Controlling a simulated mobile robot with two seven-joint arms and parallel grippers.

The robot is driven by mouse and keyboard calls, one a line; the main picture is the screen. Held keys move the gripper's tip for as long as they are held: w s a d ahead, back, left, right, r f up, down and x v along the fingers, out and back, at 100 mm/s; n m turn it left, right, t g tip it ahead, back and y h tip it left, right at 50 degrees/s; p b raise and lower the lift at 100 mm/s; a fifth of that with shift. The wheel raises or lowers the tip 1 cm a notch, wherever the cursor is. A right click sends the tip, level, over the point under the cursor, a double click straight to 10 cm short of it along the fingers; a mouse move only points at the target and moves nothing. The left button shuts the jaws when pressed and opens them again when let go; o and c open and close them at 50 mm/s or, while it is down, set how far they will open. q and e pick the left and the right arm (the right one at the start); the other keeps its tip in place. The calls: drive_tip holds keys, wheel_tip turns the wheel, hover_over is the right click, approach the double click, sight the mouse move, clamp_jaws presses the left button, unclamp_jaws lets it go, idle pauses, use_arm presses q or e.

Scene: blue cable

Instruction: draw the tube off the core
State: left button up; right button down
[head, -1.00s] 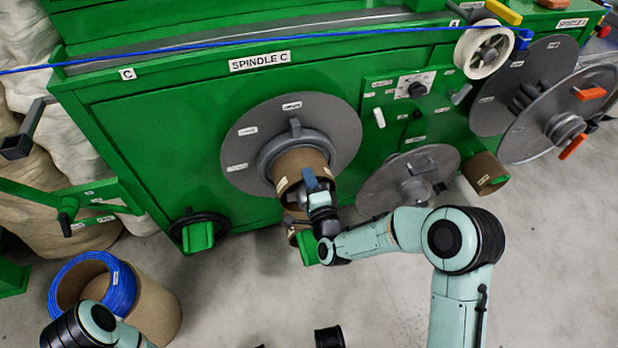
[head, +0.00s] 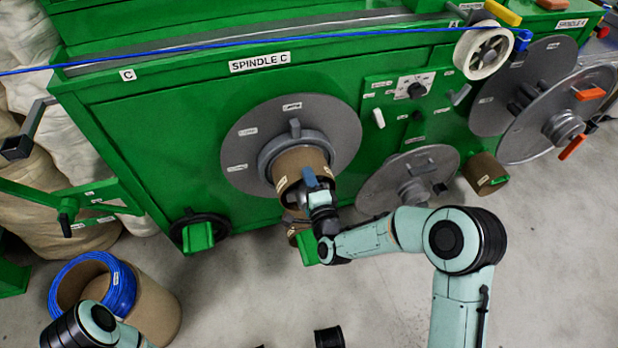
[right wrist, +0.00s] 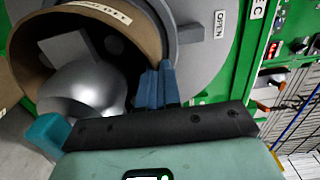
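The brown cardboard tube (head: 295,163) sits around the core on spindle C, in front of a round grey flange (head: 240,130). In the right wrist view the tube's open end (right wrist: 115,18) faces me, with the silver rounded core (right wrist: 85,88) inside it. My right gripper (head: 309,184) is at the tube's near end.
The green machine (head: 150,120) fills the back. A blue cable (head: 350,35) runs along its top to a white pulley (head: 484,50). A cardboard tube with a blue cable coil (head: 122,290) stands at lower left. Another grey flange (head: 400,185) is right of the tube. Floor in front is mostly clear.

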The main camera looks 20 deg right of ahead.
drive_tip(key=shift+r, duration=0.2)
use_arm(q)
drive_tip(key=shift+r, duration=0.2)
use_arm(e)
drive_tip(key=shift+s, duration=1)
idle(0.9)
